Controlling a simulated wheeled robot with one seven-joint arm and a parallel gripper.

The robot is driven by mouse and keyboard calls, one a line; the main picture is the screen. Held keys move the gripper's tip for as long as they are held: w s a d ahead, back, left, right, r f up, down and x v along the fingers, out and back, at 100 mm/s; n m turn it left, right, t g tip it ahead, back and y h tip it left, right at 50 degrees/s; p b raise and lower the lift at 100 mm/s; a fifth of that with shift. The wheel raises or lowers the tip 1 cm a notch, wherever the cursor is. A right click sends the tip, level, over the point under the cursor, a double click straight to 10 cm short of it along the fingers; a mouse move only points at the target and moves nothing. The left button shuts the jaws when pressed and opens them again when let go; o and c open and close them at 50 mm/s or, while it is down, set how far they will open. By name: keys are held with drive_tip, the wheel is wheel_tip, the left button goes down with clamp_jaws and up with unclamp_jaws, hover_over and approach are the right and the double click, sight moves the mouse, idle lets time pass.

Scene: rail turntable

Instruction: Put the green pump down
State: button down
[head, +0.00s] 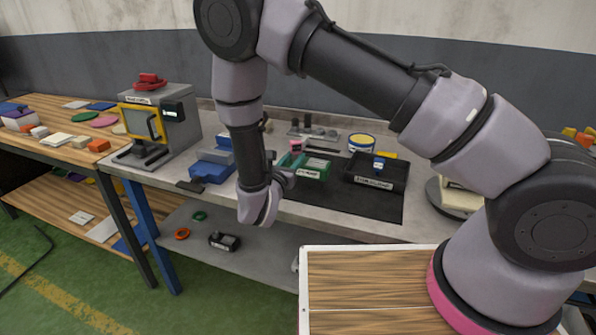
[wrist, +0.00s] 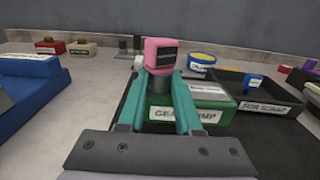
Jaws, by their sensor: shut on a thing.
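My gripper (wrist: 163,76) has two teal fingers, shut on a piece with a dark round stem and a pink block (wrist: 158,53) on top. I take this held piece for the green pump, though I cannot make out any green of its own. The pink block also shows in the head view (head: 295,146). Behind the fingers is a green box (wrist: 219,106) with a white label that seems to read "gear pump". It is also in the head view (head: 318,164), just right of my gripper. The fingers partly hide it, and I cannot tell whether the held piece touches it.
A black tray (head: 382,184), labelled as for scrap, stands right of the green box on a dark mat (head: 330,205). A yellow-rimmed tin (head: 362,143) is behind. Blue blocks (head: 212,166) and a grey machine (head: 160,120) are to the left. Bare mat lies in front.

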drive_tip(key=shift+f, duration=1.95)
drive_tip(key=shift+f, duration=0.1)
drive_tip(key=c, duration=0.6)
unclamp_jaws()
drive_tip(key=shift+a, duration=0.1)
